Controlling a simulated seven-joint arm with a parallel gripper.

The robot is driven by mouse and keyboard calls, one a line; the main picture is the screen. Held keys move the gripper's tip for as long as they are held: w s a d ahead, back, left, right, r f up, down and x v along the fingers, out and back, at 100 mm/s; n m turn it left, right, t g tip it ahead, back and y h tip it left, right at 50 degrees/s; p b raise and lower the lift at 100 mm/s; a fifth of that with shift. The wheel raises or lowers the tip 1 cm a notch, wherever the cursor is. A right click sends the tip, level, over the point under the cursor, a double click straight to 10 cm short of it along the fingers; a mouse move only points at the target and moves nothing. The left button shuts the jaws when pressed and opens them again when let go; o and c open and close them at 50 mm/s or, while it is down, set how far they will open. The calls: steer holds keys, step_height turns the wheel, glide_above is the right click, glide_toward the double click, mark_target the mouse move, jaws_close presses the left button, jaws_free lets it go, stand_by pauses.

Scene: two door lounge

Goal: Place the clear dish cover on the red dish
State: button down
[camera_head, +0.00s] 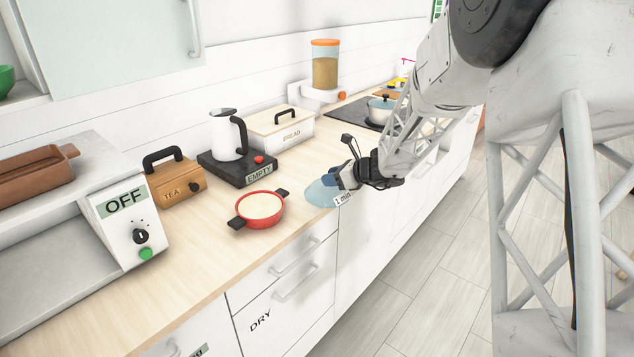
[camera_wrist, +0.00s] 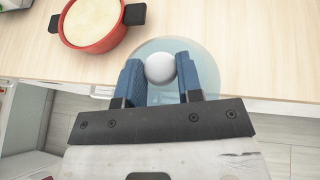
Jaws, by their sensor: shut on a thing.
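The red dish (camera_head: 259,211) stands on the counter, round, with two dark handles and a pale yellow filling. It also shows at the top left of the wrist view (camera_wrist: 88,42). The clear dish cover (camera_head: 320,194) is a bluish see-through disc with a round whitish knob (camera_wrist: 160,68). My gripper (camera_wrist: 160,75) is shut on the knob between its blue fingers. In the head view my gripper (camera_head: 343,178) is to the right of the red dish, near the counter's front edge. The cover is apart from the dish. Its height above the counter is hard to tell.
A white kettle (camera_head: 228,137) on a black base labelled EMPTY stands behind the dish. A TEA box (camera_head: 175,181), a BREAD box (camera_head: 281,133) and an oven marked OFF (camera_head: 125,215) are along the counter. A pot (camera_head: 381,110) is on the hob. Counter left of the dish is clear.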

steer(key=s+a+r, duration=0.2)
steer(key=s+a, duration=0.5)
steer(key=s, duration=0.2)
steer(key=s+a+r+n+g, duration=0.1)
steer(key=s+a+r, duration=0.2)
steer(key=s+a, duration=0.5)
steer(key=shift+s+a+y, duration=0.15)
steer(key=shift+s+y, duration=0.15)
steer(key=shift+s, duration=0.25)
glide_above(264, 205)
steer(key=shift+f, duration=0.8)
steer(key=shift+f, duration=1.75)
steer(key=shift+f, duration=0.1)
